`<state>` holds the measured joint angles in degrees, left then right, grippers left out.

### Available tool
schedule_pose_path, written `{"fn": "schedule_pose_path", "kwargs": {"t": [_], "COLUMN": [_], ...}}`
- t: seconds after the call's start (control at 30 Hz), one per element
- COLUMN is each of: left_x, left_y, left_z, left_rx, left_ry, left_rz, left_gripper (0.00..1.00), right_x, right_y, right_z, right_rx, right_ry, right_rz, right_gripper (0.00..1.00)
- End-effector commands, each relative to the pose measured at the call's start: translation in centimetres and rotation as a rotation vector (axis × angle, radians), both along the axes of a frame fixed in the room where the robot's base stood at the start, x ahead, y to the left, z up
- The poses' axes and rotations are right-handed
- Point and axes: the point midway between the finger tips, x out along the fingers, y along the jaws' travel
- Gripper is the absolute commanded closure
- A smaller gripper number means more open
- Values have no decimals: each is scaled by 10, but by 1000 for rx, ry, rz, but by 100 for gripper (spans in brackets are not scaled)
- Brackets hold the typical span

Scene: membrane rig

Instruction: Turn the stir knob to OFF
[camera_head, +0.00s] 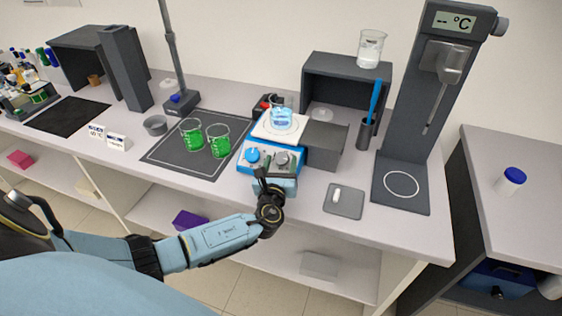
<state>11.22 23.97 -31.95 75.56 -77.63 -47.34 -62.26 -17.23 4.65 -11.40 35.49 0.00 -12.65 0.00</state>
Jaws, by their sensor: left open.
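A blue and white stirring hot plate (246,167) stands near the bench's front edge. Its front panel has a blue knob (252,154) on the left and a grey knob (282,158) on the right. The markings are too small to read, so I cannot tell which is the stir knob or where either points. A beaker with blue liquid (281,119) stands on its white top plate. My left gripper (268,172) is open just in front of the panel, close below the knobs. It hides the lower panel, and contact cannot be told. My right gripper is out of view.
Two beakers of green liquid (219,142) stand on a dark mat left of the hot plate. A dark grey box (325,145) stands close to its right. A grey pad with a white piece (343,201) lies at the front right, near a tall thermometer stand (412,135).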

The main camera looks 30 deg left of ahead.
Motion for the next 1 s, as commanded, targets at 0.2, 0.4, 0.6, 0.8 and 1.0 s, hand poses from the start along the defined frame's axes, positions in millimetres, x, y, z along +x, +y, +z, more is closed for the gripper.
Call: {"fn": "schedule_pose_path", "kwargs": {"t": [0.2,0.4,0.6,0.8,1.0], "left_x": [10,10,10,10,10], "left_y": [4,4,4,4,3], "left_z": [0,0,0,0,0], "left_rx": [-1,-1,-1,-1,-13], "left_ry": [0,1,1,1,-3], "left_rz": [0,0,0,0,16], "left_gripper": [43,43,66,87,87], "right_x": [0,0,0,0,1], "right_y": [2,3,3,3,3], "right_z": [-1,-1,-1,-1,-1], "right_rx": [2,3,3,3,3], "right_ry": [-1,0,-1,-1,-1], "right_rz": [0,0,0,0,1], "right_gripper": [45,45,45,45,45]}}
